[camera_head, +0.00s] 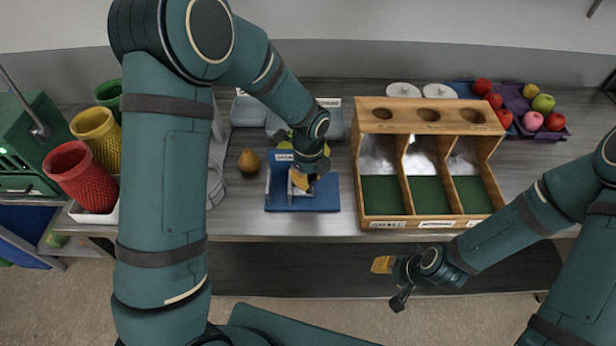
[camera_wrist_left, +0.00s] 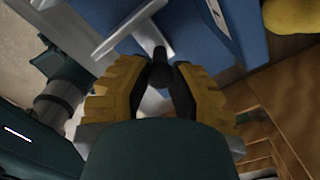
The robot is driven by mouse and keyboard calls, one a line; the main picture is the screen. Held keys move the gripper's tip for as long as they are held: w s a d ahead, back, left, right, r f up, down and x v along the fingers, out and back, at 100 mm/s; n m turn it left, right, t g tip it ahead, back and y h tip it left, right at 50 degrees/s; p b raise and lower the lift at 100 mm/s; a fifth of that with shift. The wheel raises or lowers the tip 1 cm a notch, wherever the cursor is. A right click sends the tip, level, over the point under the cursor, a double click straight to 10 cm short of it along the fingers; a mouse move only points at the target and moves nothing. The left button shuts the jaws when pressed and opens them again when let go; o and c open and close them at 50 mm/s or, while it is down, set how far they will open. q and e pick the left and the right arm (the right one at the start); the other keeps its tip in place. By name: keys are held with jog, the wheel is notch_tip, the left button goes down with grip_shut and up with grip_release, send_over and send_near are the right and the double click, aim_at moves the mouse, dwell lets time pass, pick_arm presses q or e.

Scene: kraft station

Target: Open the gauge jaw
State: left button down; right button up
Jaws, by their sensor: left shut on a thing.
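The gauge is a blue fixture with a flat base (camera_head: 302,204) and an upright blue plate behind it, on the counter left of the wooden sorter. Its blue body (camera_wrist_left: 200,30) and a grey metal jaw piece (camera_wrist_left: 122,32) show in the left wrist view. My left gripper (camera_head: 301,183) is over the gauge from above and hides part of it. In the left wrist view its yellow fingers (camera_wrist_left: 160,92) are closed about a dark knob (camera_wrist_left: 158,68) at the metal piece. My right gripper (camera_head: 388,280) hangs empty in front of the counter, with its fingers apart.
A wooden sorter (camera_head: 428,224) with green-floored bins stands close right of the gauge. Red (camera_head: 82,176) and yellow (camera_head: 97,136) baskets stand further left. Fruit lies in a purple tray (camera_head: 520,104) at the back right.

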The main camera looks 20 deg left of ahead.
pick_arm(q)
jog(key=d, duration=0.2)
jog(key=w+d, duration=0.1)
jog(key=d, duration=0.2)
jog(key=shift+w+d+f, duration=0.1)
jog(key=shift+w, duration=0.1)
jog(key=c, duration=0.7)
grip_release()
jog(key=shift+c, duration=0.2)
notch_tip(320, 180, up, 12)
